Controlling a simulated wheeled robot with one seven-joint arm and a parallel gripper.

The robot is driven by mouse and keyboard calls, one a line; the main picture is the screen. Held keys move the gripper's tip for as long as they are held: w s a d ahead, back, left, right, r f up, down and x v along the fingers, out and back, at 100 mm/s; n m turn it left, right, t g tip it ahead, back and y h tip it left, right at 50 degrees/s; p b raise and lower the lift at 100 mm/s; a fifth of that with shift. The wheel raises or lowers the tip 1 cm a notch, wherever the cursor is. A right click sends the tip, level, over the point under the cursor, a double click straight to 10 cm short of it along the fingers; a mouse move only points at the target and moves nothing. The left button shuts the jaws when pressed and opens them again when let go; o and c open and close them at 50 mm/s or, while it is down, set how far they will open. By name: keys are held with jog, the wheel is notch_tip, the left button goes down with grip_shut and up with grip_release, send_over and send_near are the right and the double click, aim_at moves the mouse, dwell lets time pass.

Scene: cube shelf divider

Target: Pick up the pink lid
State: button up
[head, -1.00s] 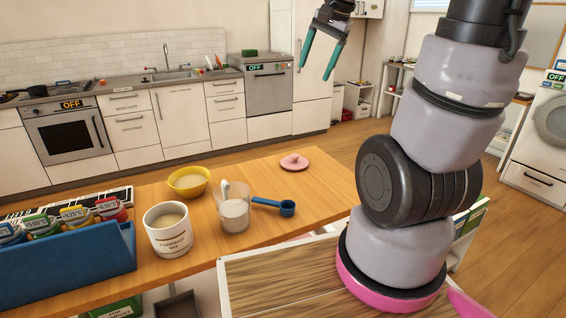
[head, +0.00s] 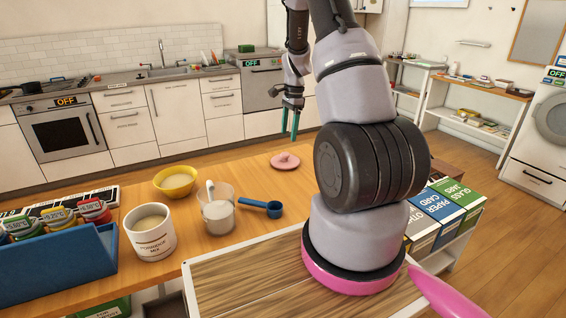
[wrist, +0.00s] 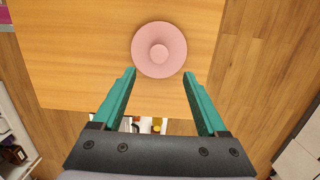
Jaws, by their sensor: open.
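The pink lid (head: 285,160) is a round disc with a small knob on top, lying on the wooden table near its far right end. In the wrist view the lid (wrist: 159,49) lies on the bare wood, ahead of the fingertips and roughly centred between them. My gripper (head: 290,122) has teal fingers pointing down above the table, just beyond the lid in the head view. In the wrist view my gripper (wrist: 159,76) is open with nothing between its fingers.
On the table (head: 300,198) stand a white mug (head: 150,240), a yellow bowl (head: 175,186), a clear measuring jug (head: 217,222), a blue scoop (head: 272,208) and a blue bin (head: 60,268) of jars. The wood around the lid is clear. Bins (head: 440,215) stand at the right.

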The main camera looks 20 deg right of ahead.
aim_at(285, 154)
jog(key=f, duration=0.2)
jog(key=a+f, duration=0.1)
jog(key=f, duration=0.4)
jog(key=shift+s+a+f, duration=0.15)
jog(key=shift+a+f, duration=0.05)
jog(key=shift+f, duration=0.2)
grip_shut()
